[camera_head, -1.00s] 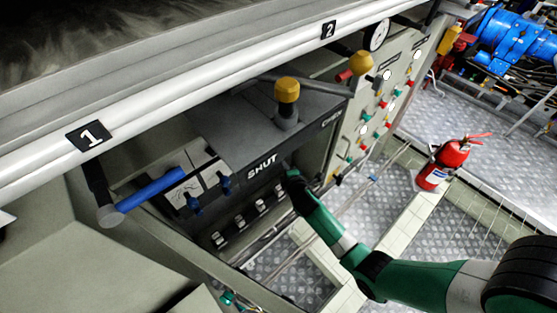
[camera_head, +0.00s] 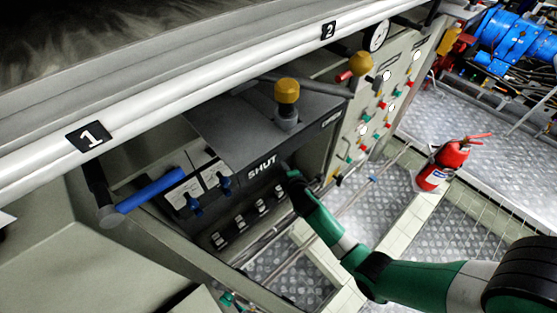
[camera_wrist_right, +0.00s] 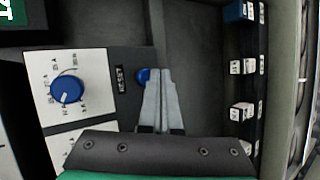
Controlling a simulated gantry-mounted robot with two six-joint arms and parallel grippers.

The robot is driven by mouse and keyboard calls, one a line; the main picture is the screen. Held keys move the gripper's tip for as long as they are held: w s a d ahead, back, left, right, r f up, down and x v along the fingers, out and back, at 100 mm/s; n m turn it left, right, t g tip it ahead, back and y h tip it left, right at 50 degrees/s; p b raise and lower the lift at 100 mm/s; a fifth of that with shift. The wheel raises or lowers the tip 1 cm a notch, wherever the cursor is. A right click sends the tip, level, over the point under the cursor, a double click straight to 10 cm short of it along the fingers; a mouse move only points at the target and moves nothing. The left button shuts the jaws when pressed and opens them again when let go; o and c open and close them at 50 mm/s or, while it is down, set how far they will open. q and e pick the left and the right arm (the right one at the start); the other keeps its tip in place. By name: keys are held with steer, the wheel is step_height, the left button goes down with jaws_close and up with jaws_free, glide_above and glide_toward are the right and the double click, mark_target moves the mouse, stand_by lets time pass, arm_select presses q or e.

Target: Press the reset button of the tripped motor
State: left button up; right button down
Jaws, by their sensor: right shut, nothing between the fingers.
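In the right wrist view a blue round reset button (camera_wrist_right: 143,75) sits on the dark panel, just right of a small RESET label (camera_wrist_right: 120,79). My right gripper (camera_wrist_right: 160,76) is shut and empty. Its fingertips are right beside the button and partly cover its right side. I cannot tell whether they touch it. In the head view the right gripper (camera_head: 285,168) reaches to the dark panel box by the word SHUT (camera_head: 262,165), and the button is hidden.
A blue rotary knob (camera_wrist_right: 66,89) is on a white plate left of the button. White and blue switches (camera_wrist_right: 241,66) line the right side. The grey box with a yellow-capped post (camera_head: 287,90) stands above the gripper. A red extinguisher (camera_head: 443,163) is at right.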

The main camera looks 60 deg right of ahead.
stand_by(0.8)
steer(key=shift+w+d, duration=0.15)
steer(key=shift+w, duration=0.25)
steer(key=shift+w+d+b, duration=0.15)
steer(key=shift+w+b, duration=0.3)
steer(key=shift+b, duration=0.05)
stand_by(0.5)
steer(key=shift+s+a+p, duration=0.3)
steer(key=shift+s+p, duration=0.35)
steer(key=shift+s, duration=0.2)
